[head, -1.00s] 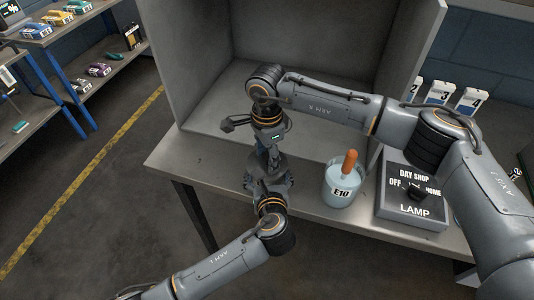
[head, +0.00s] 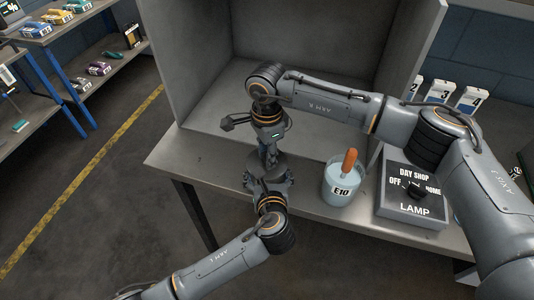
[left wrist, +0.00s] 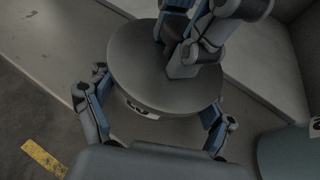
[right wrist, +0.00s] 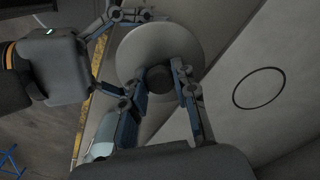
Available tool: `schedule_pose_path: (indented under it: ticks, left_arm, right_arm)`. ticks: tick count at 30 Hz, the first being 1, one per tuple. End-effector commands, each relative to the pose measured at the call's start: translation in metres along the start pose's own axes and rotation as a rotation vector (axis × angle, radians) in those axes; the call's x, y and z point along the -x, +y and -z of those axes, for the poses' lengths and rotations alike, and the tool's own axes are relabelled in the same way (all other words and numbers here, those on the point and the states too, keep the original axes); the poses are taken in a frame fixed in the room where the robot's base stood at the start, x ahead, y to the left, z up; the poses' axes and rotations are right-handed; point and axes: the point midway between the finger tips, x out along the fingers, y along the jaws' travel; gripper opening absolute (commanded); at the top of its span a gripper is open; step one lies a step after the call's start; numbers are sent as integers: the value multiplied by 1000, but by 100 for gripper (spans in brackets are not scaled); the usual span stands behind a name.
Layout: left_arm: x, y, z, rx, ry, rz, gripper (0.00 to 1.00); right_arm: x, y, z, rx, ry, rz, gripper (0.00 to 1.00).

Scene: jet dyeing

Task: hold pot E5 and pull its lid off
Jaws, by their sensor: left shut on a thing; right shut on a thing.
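The pot (left wrist: 142,108) shows in the left wrist view as a grey body under a wide round lid (left wrist: 130,50); its label is only partly seen and I cannot read it. My left gripper (left wrist: 158,108) is shut around the body, a finger at each side; it also shows in the head view (head: 268,178). My right gripper (right wrist: 158,88) is above the pot and shut on the lid's dark knob (right wrist: 158,78). The lid also shows in the right wrist view (right wrist: 135,42). I cannot tell whether a gap lies between lid and pot. The grippers hide the pot in the head view.
A grey booth (head: 200,60) encloses the back. An outlined circle (right wrist: 258,88) marks the bare surface. The bench's front left (head: 195,160) is clear.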

Motion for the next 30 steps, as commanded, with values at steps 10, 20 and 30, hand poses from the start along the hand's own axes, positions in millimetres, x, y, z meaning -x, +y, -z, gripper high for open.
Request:
schedule_pose_path:
  ticks: [10,20,30]
  left_arm:
    - [0,1,4,-3,7,-3,25]
    - [0,1,4,-3,7,-3,25]
    - [0,1,4,-3,8,-3,25]
  right_arm:
    - [8,0,0,0,0,2,0]
    - [19,0,0,0,0,1,0]
    - [22,0,0,0,0,1,0]
